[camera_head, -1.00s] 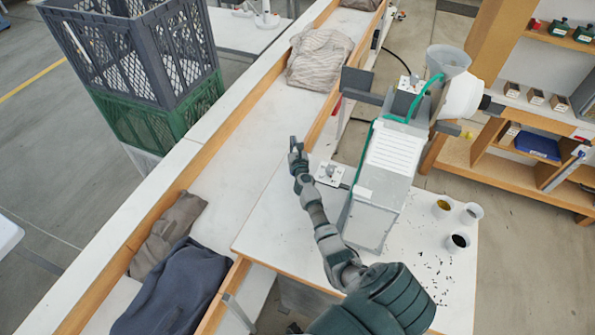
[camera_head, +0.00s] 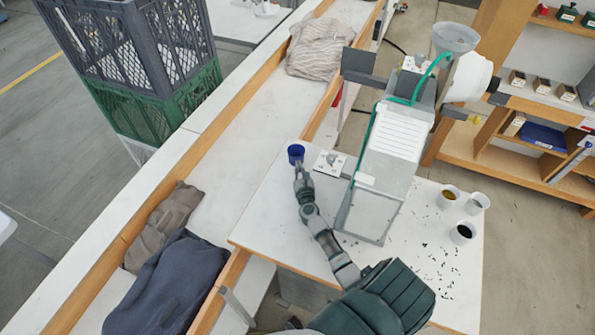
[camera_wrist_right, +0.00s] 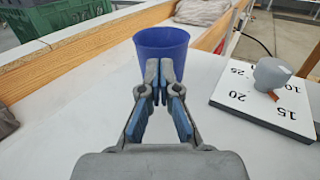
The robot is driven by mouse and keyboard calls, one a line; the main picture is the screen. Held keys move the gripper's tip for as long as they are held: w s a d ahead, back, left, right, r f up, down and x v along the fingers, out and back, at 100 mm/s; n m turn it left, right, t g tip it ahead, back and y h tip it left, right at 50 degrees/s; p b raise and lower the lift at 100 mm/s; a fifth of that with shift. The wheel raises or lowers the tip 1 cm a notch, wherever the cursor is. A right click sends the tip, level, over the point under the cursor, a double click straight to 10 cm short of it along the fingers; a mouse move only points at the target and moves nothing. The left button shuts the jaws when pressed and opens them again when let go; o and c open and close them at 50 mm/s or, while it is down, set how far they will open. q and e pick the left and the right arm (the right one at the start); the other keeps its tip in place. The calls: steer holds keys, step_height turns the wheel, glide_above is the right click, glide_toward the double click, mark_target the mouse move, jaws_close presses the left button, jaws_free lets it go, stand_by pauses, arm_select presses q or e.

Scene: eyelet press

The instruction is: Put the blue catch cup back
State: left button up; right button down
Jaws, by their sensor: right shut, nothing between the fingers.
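The blue catch cup (camera_head: 296,152) stands upright on the white table (camera_head: 270,215), near its far left edge and left of the press. It also shows in the right wrist view (camera_wrist_right: 161,48), straight ahead of the fingertips. My right gripper (camera_head: 299,168) is shut and empty, just on the near side of the cup. In the right wrist view its fingertips (camera_wrist_right: 160,68) overlap the cup's lower part; I cannot tell whether they touch it. My left gripper is not in view.
The grey press (camera_head: 390,150) stands right of the cup. A small numbered dial plate (camera_head: 329,163) lies close to the cup's right. Several small cups, one a dark-filled cup (camera_head: 462,233), stand at the table's right. Folded cloths lie on the conveyor (camera_head: 236,175).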

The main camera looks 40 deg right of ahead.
steer(key=shift+w+d+f, duration=0.1)
steer(key=shift+w+d, duration=0.05)
steer(key=shift+d, duration=0.15)
steer(key=shift+w+d+f, duration=0.1)
steer(key=shift+w, duration=0.1)
steer(key=shift+w+a, duration=0.1)
steer(key=shift+a, duration=0.1)
steer(key=shift+w+d, duration=0.25)
steer(key=shift+w, duration=0.35)
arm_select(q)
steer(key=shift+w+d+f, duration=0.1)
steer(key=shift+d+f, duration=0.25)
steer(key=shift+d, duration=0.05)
arm_select(e)
steer(key=shift+w+d, duration=0.1)
steer(key=shift+d, duration=0.1)
